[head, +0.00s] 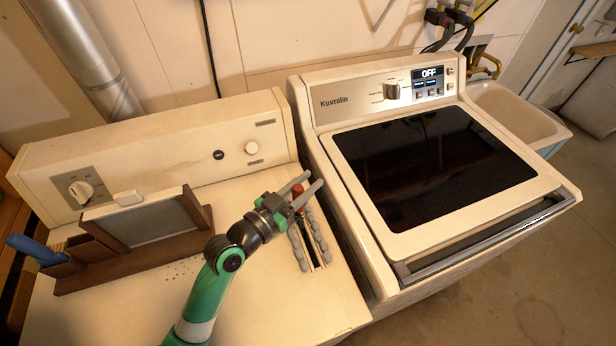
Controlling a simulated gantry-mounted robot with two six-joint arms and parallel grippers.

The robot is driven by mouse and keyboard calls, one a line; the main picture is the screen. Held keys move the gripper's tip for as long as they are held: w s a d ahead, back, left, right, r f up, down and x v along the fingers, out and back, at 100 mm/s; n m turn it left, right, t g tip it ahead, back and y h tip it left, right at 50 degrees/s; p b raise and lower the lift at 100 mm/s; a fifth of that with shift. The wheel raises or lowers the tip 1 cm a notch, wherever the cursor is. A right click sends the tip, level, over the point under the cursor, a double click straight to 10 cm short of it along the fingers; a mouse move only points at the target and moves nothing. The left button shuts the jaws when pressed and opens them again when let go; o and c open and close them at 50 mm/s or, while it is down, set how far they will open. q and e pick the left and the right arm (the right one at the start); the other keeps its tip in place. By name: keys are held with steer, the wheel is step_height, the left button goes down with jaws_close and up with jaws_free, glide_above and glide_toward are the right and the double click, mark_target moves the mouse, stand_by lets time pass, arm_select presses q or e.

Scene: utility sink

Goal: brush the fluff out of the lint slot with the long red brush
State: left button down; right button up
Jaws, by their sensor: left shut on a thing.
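My left gripper (302,188) is above the right part of the left machine's top, shut on the long red brush (298,190). Only the red end of the brush shows clearly between the fingers; its lower part is hidden or hard to make out. The dark, narrow lint slot (309,243) lies just below and in front of the gripper. Grey clumps of fluff (298,248) line both sides of the slot. I cannot tell whether the bristles are inside the slot. My right gripper is not in view.
A wooden rack (130,269) at the left holds a framed screen (152,222) and a blue-handled brush (36,250). Dark specks lie near the rack. The Kuvralin washer (352,180) with a dark lid stands close on the right, a sink (515,112) beyond it. The front right top is clear.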

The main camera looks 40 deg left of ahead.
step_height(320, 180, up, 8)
steer(key=p, duration=0.7)
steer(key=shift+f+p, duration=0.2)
steer(key=shift+p, duration=0.1)
